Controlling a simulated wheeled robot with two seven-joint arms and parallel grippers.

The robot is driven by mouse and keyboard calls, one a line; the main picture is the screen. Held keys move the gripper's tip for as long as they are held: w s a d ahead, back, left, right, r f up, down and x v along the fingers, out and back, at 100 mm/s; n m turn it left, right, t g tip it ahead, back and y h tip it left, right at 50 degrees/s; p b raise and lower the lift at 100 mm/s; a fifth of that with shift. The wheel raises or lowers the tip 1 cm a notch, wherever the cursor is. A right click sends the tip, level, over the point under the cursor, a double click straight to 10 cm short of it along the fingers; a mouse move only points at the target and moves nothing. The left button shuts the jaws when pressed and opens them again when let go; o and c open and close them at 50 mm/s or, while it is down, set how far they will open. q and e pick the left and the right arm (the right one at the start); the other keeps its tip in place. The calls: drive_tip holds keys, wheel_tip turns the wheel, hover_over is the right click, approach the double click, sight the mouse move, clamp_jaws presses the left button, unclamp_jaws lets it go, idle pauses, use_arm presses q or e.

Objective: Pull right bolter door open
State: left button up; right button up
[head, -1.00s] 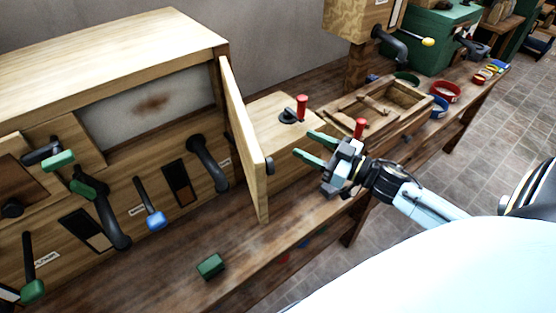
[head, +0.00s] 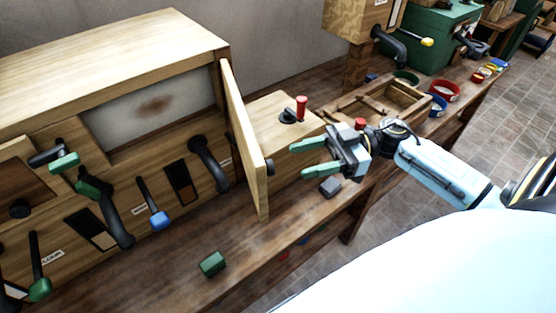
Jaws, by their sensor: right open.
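The right bolter door (head: 246,140) is a light wooden panel, hinged at the right end of the wooden bolter cabinet (head: 115,58). It stands swung out toward the front, and the opening beside it shows a pale screen (head: 150,105) with a brown stain. A small dark knob (head: 269,166) sits on the door's outer face near its free edge. My right gripper (head: 312,158) has green fingers, spread and empty. It is to the right of the door, apart from it, with its fingertips pointing left toward the door. My left gripper is not in view.
Cranks and levers, one with a blue handle (head: 158,219), line the cabinet front. A green block (head: 212,263) and a dark grey block (head: 330,187) lie on the bench. Behind my gripper stand a wooden box with a red-topped knob (head: 302,108) and an open tray (head: 405,97).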

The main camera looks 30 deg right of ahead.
drive_tip(key=p+x, duration=0.1)
drive_tip(key=x, duration=0.5)
drive_tip(key=shift+a, duration=0.25)
drive_tip(key=shift+f, duration=0.1)
clamp_jaws()
